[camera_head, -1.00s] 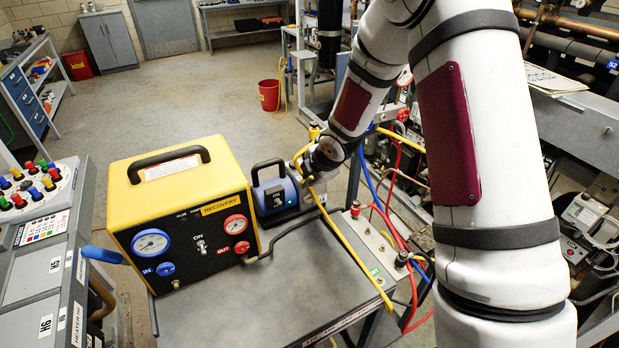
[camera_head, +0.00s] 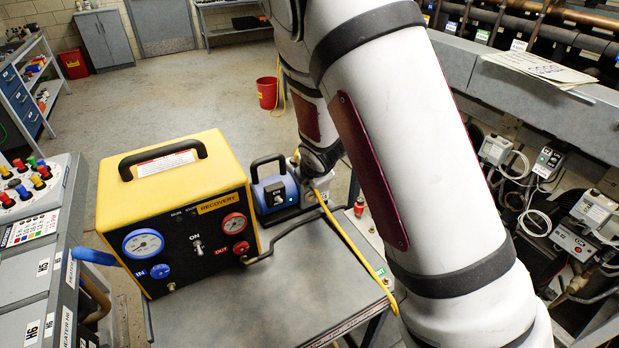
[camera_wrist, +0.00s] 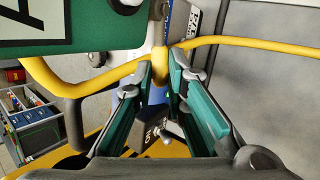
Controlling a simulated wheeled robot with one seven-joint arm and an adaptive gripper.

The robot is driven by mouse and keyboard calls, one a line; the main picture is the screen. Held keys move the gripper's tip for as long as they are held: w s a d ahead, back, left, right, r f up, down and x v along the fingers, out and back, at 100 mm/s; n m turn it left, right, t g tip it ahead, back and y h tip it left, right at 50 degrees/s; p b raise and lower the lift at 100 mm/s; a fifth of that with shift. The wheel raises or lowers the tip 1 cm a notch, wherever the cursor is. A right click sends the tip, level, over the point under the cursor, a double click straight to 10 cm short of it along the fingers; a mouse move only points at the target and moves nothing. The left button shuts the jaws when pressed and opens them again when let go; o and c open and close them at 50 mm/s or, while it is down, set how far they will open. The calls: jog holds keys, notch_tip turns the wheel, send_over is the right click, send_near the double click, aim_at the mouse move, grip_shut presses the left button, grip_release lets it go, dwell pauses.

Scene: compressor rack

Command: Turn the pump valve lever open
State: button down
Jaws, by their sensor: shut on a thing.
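The blue pump (camera_head: 270,193) with a black handle stands on the grey bench behind the yellow recovery unit. In the head view my arm hides most of the area right of the pump, where the valve is. In the wrist view my gripper (camera_wrist: 163,65) has its green-padded fingers converging on a narrow yellow upright piece (camera_wrist: 159,52), which appears to be the pump valve lever. The fingers are closed on it. Its lower end and angle are hard to make out. A yellow hose (camera_wrist: 250,42) crosses just beyond the fingertips.
The yellow recovery unit (camera_head: 172,205) stands left of the pump. The yellow hose (camera_head: 345,240) runs down the right side of the bench (camera_head: 255,305). A green plate (camera_wrist: 70,28) fills the wrist view's top left. Compressor equipment (camera_head: 580,225) stands at the right.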

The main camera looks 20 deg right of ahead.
jog(key=shift+s+f, duration=0.2)
jog(key=shift+f, duration=0.05)
jog(key=c, duration=1.6)
grip_release()
jog(key=shift+w+r, duration=0.1)
jog(key=v, duration=1.2)
jog(key=shift+a, duration=0.15)
